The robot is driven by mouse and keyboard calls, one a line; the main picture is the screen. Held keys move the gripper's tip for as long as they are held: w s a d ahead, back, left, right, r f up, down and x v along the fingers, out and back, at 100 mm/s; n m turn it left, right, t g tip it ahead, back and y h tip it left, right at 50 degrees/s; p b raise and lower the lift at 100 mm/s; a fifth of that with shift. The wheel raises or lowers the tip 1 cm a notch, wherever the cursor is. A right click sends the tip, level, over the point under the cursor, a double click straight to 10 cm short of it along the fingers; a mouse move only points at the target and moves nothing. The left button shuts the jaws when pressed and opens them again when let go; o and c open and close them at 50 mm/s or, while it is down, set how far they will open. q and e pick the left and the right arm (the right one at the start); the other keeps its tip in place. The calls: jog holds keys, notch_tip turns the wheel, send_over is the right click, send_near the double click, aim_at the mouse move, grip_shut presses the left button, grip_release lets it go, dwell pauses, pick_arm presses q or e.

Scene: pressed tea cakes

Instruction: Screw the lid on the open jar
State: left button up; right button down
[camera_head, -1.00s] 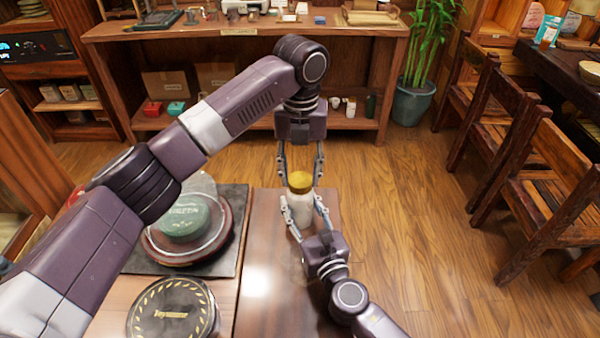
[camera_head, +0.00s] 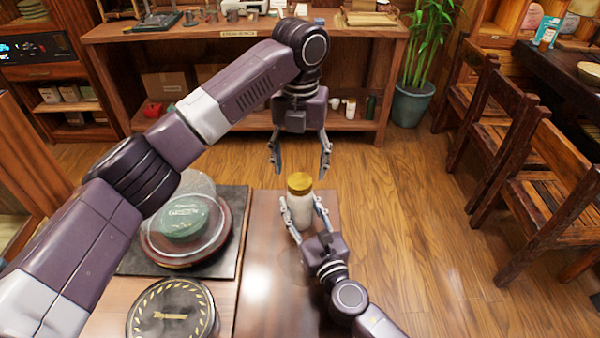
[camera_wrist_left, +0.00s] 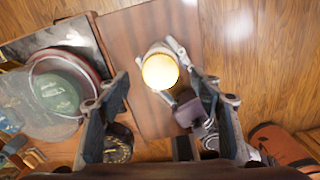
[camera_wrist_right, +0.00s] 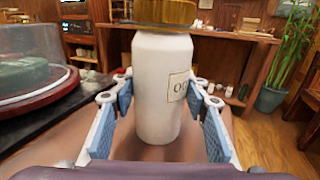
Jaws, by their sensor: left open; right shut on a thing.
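The white jar (camera_head: 303,213) stands upright, with its gold lid (camera_head: 299,183) on its top, level as far as I can see. How tightly the lid is seated cannot be told. My right gripper (camera_head: 302,204) is shut on the jar's body from the near side; the right wrist view shows the jar (camera_wrist_right: 158,95) between its pads, with the lid (camera_wrist_right: 165,12) cut off at the top. My left gripper (camera_head: 299,172) is open and empty, pointing down above the lid, with fingers spread wide apart. The left wrist view shows the lid (camera_wrist_left: 160,71) from above.
A clear-domed stand with a green tea cake (camera_head: 184,218) sits on a dark mat at the left. The wooden table's (camera_head: 258,255) surface left of my right arm is clear. Chairs (camera_head: 545,185) stand at the right.

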pick_arm(q)
notch_tip(320, 180, up, 9)
dwell(0.3)
pick_arm(e)
jog(key=c, duration=1)
grip_release()
jog(key=shift+c, duration=0.2)
jog(key=v, duration=1.2)
